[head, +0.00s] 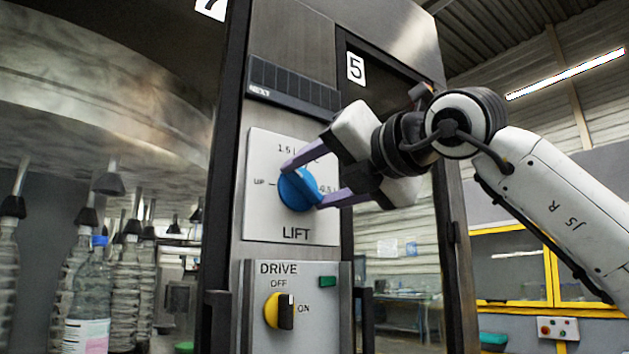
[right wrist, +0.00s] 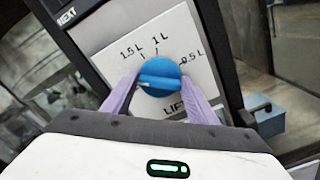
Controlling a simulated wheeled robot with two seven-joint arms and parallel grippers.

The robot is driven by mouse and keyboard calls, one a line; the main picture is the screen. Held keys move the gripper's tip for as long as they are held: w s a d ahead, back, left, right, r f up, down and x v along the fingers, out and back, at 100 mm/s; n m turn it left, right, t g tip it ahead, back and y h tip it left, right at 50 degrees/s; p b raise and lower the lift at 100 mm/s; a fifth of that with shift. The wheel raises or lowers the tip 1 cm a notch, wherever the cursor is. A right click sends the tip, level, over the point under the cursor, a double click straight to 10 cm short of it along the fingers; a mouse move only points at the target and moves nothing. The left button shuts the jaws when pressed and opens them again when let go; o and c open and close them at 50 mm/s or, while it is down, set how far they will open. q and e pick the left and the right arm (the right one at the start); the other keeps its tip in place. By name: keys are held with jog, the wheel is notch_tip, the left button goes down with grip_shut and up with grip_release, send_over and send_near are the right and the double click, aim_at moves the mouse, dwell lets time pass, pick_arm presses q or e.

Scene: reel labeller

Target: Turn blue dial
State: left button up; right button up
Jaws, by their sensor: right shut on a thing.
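The blue dial (head: 298,190) sits on a pale panel marked LIFT, with UP, 1.5 L and other marks around it. In the right wrist view the blue dial (right wrist: 160,77) shows its raised grip bar, with 1.5 L, 1 L and 0.5 L marks around it. My right gripper (head: 304,183) has its two purple fingers on either side of the dial, shut on it. The fingers also flank the dial in the right wrist view (right wrist: 160,88). Part of the scale is hidden behind the gripper. My left gripper is not in view.
Below is a DRIVE panel (head: 322,323) with a yellow and black switch (head: 280,311) and a small green part (head: 327,282). Clear bottles (head: 90,290) stand under a large metal drum at the left. A dark frame post borders the panel's right side.

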jog(key=n, duration=0.4)
jog(key=shift+r, duration=0.1)
jog(key=shift+s+n+p, duration=0.1)
jog(key=shift+n+p, duration=0.3)
jog(key=shift+n, duration=1.2)
jog(key=shift+o, duration=0.2)
jog(key=o, duration=1)
jog(key=shift+o, duration=0.2)
jog(key=b+v, duration=0.2)
jog(key=v, duration=0.8)
jog(key=shift+s, duration=0.15)
